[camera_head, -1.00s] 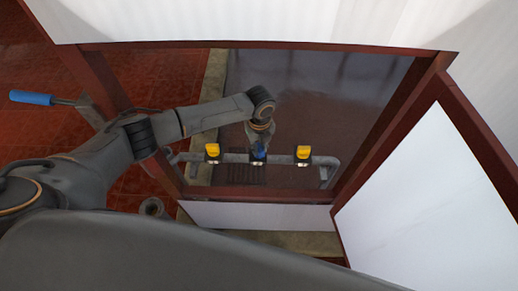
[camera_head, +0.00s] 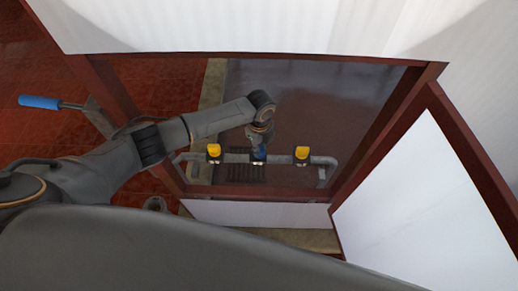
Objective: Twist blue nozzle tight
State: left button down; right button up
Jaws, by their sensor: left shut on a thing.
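The blue nozzle (camera_head: 259,153) sits at the middle of a grey horizontal pipe (camera_head: 236,158), between two yellow nozzles. My left arm reaches in from the left through the dark red frame. My left gripper (camera_head: 260,146) points down and is shut on the blue nozzle, hiding its upper part. The left yellow nozzle (camera_head: 214,150) and the right yellow nozzle (camera_head: 301,152) stand upright on the same pipe, apart from the gripper. My right gripper is not in view.
Dark red beams (camera_head: 270,192) frame the opening around the pipe. White panels (camera_head: 430,190) stand at the right and along the top. A blue-handled tool (camera_head: 40,102) is at the far left over red tiles. A dark floor lies behind the pipe.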

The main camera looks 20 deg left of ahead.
pick_arm(q)
jog(key=n+p, duration=0.1)
jog(key=n, duration=0.1)
jog(key=shift+r+n+p, duration=0.15)
jog(key=shift+n+p, duration=0.6)
jog(key=shift+n, duration=0.65)
jog(key=shift+n+p, duration=0.6)
jog(key=shift+n, duration=0.3)
jog(key=shift+n+p, duration=0.4)
jog(key=shift+n, duration=1)
